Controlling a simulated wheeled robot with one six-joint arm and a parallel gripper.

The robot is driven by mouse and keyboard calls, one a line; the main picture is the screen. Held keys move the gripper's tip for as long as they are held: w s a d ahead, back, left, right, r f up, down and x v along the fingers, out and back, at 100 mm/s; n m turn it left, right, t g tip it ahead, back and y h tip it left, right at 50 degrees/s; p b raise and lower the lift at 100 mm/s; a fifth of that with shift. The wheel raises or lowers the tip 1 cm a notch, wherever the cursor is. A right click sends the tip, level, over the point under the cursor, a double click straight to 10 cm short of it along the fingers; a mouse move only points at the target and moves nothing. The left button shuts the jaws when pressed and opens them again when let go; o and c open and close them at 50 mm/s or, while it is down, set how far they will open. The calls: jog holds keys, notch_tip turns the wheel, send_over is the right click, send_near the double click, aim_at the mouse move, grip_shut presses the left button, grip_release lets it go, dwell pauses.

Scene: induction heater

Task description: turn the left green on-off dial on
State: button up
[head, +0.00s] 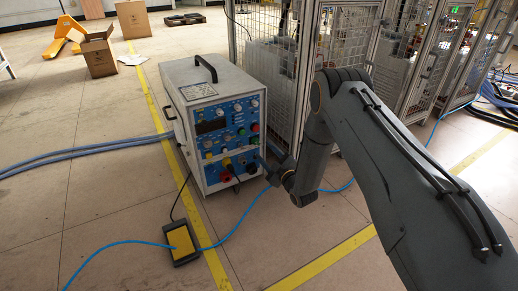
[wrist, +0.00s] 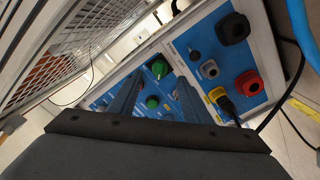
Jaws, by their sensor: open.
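The heater's blue control panel (head: 228,130) faces the front of a white box. Green dials show on its right part in the head view, one of them at mid-height (head: 241,131). In the wrist view, one green dial (wrist: 160,68) sits near the fingertips, and a second green dial (wrist: 153,102) shows between the fingers. I cannot tell which is the left one. My gripper (head: 266,166) is at the panel's lower right in the head view. In the wrist view my gripper (wrist: 162,82) is open and empty, its fingers pointing at the panel. Contact with a dial cannot be told.
Red, yellow, grey and black connectors (wrist: 248,83) stick out of the panel beside the fingers. A wire-mesh cage (head: 270,65) stands close right of the heater. A yellow pedal (head: 181,242) and blue cables lie on the floor in front.

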aim_at(258, 144)
jog(key=b+x, duration=0.2)
jog(key=x, duration=0.4)
jog(key=shift+b, duration=0.3)
jog(key=c, duration=1)
